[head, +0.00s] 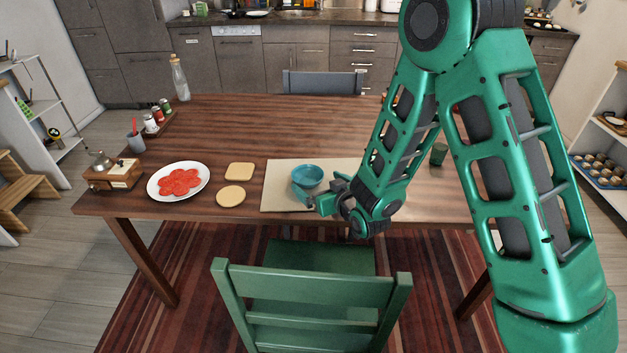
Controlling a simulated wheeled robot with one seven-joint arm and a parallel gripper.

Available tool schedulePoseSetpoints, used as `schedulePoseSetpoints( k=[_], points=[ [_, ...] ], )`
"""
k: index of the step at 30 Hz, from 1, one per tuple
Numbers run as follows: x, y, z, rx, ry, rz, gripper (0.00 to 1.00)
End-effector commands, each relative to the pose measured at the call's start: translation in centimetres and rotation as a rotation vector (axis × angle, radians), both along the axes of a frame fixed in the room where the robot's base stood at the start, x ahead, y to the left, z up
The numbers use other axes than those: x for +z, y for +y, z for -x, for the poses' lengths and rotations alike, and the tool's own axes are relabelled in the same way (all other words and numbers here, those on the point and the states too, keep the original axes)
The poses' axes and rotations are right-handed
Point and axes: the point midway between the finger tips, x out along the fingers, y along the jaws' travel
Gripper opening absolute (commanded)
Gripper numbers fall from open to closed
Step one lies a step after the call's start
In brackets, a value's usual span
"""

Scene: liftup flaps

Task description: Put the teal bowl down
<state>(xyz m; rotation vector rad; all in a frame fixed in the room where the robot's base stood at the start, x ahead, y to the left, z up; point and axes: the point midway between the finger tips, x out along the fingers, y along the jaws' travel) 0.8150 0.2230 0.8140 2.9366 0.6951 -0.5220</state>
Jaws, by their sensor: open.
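The teal bowl (308,175) sits upright on a pale rectangular mat (281,199) near the front edge of the wooden table (250,116). My gripper (318,203) is open just in front of the bowl, at its lower right side. Its fingers are small and dark here, and I cannot tell whether one still touches the rim. My green arm hides the right part of the mat and some of the table behind it.
Left of the mat are two pale slices (231,196) and a white plate (199,171) of red slices. A wooden grinder (112,172), jars (152,124) and a bottle (180,79) stand farther left. A green chair (312,300) stands in front. The table's back middle is clear.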

Motion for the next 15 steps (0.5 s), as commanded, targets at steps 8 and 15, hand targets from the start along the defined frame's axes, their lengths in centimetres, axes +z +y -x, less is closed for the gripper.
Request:
schedulePoseSetpoints(
  k=[8,15],
  points=[
    [1.2,-1.4,2.7,0.000,-0.001,0.000,0.98],
    [1.3,-1.6,3.1,0.000,0.000,0.001,0.98]
  ],
)
